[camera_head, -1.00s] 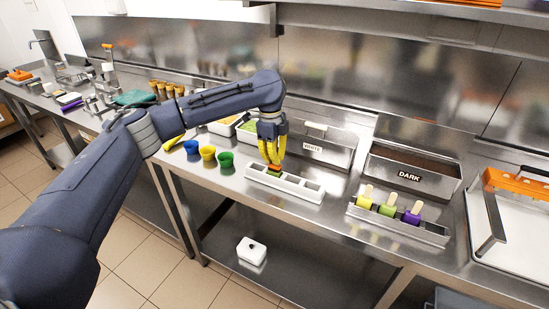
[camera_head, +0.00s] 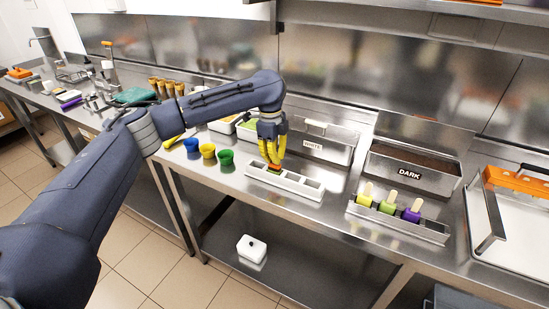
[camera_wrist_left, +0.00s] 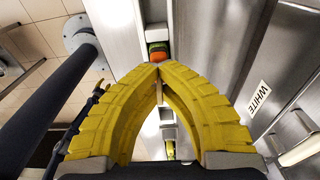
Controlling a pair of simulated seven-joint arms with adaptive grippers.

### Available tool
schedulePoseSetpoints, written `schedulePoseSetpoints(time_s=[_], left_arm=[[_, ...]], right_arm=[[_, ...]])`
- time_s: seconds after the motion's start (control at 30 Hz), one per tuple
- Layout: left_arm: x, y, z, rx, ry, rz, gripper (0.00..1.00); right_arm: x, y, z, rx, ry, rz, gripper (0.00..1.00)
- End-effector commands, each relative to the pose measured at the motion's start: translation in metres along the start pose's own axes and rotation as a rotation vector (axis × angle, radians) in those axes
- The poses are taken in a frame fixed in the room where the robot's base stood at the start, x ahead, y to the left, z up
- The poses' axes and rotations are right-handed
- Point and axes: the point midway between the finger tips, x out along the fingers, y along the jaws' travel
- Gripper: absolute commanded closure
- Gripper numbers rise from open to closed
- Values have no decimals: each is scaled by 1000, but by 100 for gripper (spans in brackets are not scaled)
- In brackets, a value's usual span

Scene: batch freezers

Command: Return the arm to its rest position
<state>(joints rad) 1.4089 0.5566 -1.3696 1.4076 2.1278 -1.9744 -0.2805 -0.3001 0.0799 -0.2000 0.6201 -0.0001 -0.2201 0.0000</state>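My left gripper (camera_head: 274,162) points down over the white slotted mold (camera_head: 312,190) on the steel counter. Its yellow fingertips meet at a small orange-and-green popsicle (camera_head: 274,170) in the mold's left end. In the left wrist view the fingers (camera_wrist_left: 158,68) close to a point, with the orange and green popsicle (camera_wrist_left: 158,48) just beyond the tips. A thin tan strip, seemingly its stick (camera_wrist_left: 159,90), shows between the fingers. The grip itself is partly hidden by the fingers. My right gripper is in neither view.
Blue (camera_head: 191,145), yellow (camera_head: 208,151) and green (camera_head: 226,158) cups stand left of the mold. Behind are the WHITE bin (camera_head: 335,156) and DARK bin (camera_head: 425,179). A metal holder (camera_head: 440,236) with three popsicles and an orange-handled tray (camera_head: 520,255) lie right.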

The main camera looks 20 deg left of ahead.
Motion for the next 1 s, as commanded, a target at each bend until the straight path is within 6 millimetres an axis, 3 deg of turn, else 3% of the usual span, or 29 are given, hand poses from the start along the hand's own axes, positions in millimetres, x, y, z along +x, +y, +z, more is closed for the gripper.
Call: schedulePoseSetpoints(time_s=[0.67, 0.93, 1.0], left_arm=[[4, 0, 0, 0, 0, 0, 100], [4, 0, 0, 0, 0, 0, 70], [4, 0, 0, 0, 0, 0, 69]], right_arm=[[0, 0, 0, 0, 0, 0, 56], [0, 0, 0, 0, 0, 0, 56], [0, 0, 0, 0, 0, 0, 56]])
